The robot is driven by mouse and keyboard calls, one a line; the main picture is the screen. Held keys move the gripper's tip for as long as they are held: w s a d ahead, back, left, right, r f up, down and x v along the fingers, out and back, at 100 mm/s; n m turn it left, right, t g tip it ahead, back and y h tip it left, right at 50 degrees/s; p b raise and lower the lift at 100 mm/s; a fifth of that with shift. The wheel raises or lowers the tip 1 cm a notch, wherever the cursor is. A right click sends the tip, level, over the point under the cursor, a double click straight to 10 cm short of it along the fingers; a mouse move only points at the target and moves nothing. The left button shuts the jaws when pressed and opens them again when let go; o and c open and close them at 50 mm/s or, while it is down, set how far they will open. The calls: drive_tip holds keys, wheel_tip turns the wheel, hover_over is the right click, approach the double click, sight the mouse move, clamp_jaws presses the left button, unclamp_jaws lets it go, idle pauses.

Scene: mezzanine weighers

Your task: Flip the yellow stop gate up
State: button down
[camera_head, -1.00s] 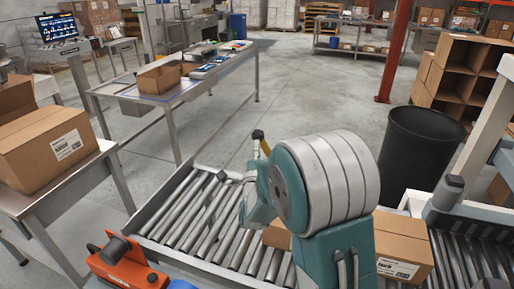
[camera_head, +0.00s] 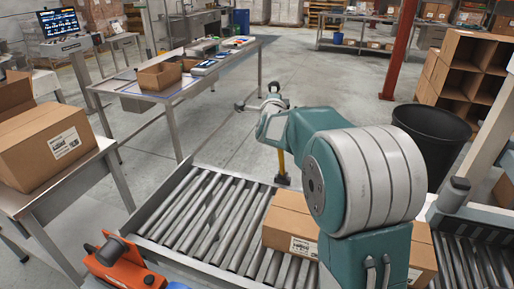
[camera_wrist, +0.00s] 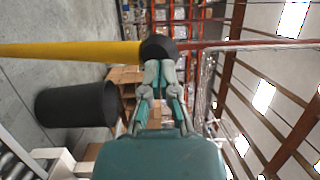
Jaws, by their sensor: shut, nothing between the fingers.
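The stop gate is a yellow bar with a black end cap. In the head view a short stretch of the yellow bar (camera_head: 280,162) shows below my arm, at the far side of the roller conveyor, and looks close to upright. My arm hides much of the rest. In the wrist view the yellow bar (camera_wrist: 75,51) runs in from the left edge to its black cap (camera_wrist: 158,48). My gripper (camera_wrist: 160,68) is shut and empty, its fingertips right at the cap; I cannot tell whether they touch. In the head view my gripper (camera_head: 265,102) is raised beyond the conveyor.
The roller conveyor (camera_head: 190,220) carries a cardboard box (camera_head: 290,222) under my arm. A black bin (camera_head: 432,135) stands to the right. A metal table (camera_head: 185,105) with a box stands behind at left. The floor beyond the gripper is clear.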

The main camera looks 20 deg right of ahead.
drive_tip(key=w+d+r+g, duration=0.1)
drive_tip(key=w+d+r, duration=0.4)
drive_tip(key=w+d, duration=0.2)
drive_tip(key=w, duration=0.2)
drive_tip(key=shift+w, duration=0.3)
